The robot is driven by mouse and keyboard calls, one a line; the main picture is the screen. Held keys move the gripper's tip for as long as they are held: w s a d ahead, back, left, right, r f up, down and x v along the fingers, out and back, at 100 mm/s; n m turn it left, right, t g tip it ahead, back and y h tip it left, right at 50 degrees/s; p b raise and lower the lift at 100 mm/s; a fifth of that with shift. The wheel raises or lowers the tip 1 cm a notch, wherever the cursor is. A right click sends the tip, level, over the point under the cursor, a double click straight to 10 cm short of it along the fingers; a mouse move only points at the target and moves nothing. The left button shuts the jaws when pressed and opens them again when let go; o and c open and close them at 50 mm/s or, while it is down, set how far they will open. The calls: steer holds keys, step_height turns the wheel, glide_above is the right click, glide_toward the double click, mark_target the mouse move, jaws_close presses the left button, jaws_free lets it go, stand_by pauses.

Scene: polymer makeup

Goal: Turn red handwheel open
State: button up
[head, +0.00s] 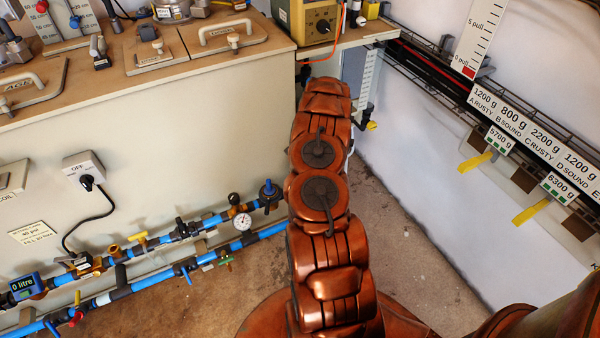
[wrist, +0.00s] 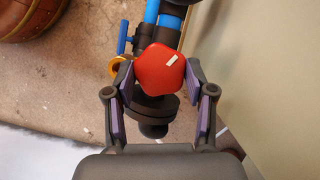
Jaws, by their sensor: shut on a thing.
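The red handwheel (wrist: 158,72) is a rounded, lobed knob with a short white mark near its upper right, seen in the wrist view. It sits on a dark valve body (wrist: 152,112) joined to a blue pipe. My gripper (wrist: 160,76) has one purple-padded finger on each side of the handwheel and is shut on it. In the head view, my arm hides the gripper and this handwheel.
Blue pipes (head: 205,226) with valves and a pressure gauge (head: 242,220) run low along the cabinet (head: 150,150) in the head view. A blue-handled valve (head: 268,192) stands close to my arm. Bare floor (head: 385,235) lies to the right.

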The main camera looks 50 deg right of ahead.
steer(key=shift+s+a+f, duration=0.1)
stand_by(0.3)
steer(key=o, duration=1.2)
steer(key=shift+c, duration=0.2)
